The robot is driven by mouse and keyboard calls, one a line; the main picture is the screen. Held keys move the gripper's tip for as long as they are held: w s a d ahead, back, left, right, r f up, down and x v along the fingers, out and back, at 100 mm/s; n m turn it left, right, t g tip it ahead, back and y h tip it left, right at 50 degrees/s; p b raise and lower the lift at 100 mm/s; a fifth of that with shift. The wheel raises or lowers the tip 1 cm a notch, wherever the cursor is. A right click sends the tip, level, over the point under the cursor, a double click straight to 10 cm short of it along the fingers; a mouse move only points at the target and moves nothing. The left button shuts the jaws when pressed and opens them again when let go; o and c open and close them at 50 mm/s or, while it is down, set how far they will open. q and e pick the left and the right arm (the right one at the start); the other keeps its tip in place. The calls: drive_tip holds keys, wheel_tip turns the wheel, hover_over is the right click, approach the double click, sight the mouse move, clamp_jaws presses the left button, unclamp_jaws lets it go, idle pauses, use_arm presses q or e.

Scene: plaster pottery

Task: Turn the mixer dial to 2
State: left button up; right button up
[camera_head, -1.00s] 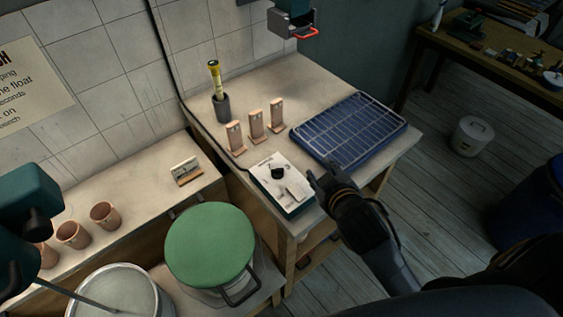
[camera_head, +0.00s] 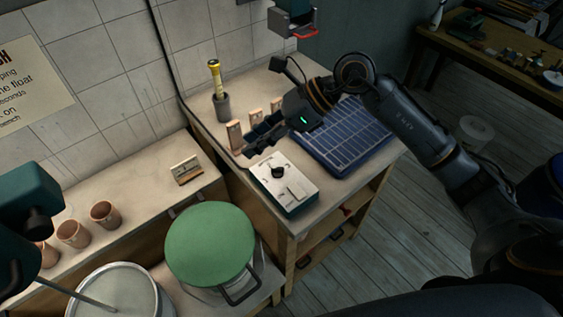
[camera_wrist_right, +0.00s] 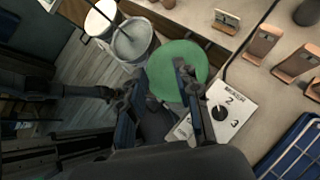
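The mixer dial is a black knob (camera_head: 278,172) on a control box (camera_head: 300,190) with a white top and dark green sides, at the front of the worktop. In the right wrist view the knob (camera_wrist_right: 219,113) shows with the printed numbers 2 and 3 beside it; its setting is too small to tell. My right gripper (camera_head: 256,139) hovers above and behind the box, apart from the knob. In the right wrist view its two fingers (camera_wrist_right: 155,95) are spread with nothing between them, the knob just right of the right finger. My left gripper is not in view.
A blue rack (camera_head: 345,148) lies right of the box. Several upright clay pieces (camera_head: 235,135) stand behind my right gripper, near a dark holder with a yellow-handled tool (camera_head: 216,85). A green-lidded bucket (camera_head: 210,245) stands front left, with clay cups (camera_head: 105,214) beyond.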

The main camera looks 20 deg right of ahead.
drive_tip(key=w+d+f+h, duration=0.2)
drive_tip(key=d+h, duration=0.4)
drive_tip(key=d, duration=0.5)
drive_tip(key=p, duration=0.4)
approach(279, 168)
drive_tip(key=x, duration=0.6)
drive_tip(key=shift+a+f, duration=0.2)
drive_tip(key=shift+f, duration=0.1)
drive_tip(key=shift+w+a+f, duration=0.15)
drive_tip(key=shift+a+f, duration=0.05)
drive_tip(key=shift+f, duration=0.5)
clamp_jaws()
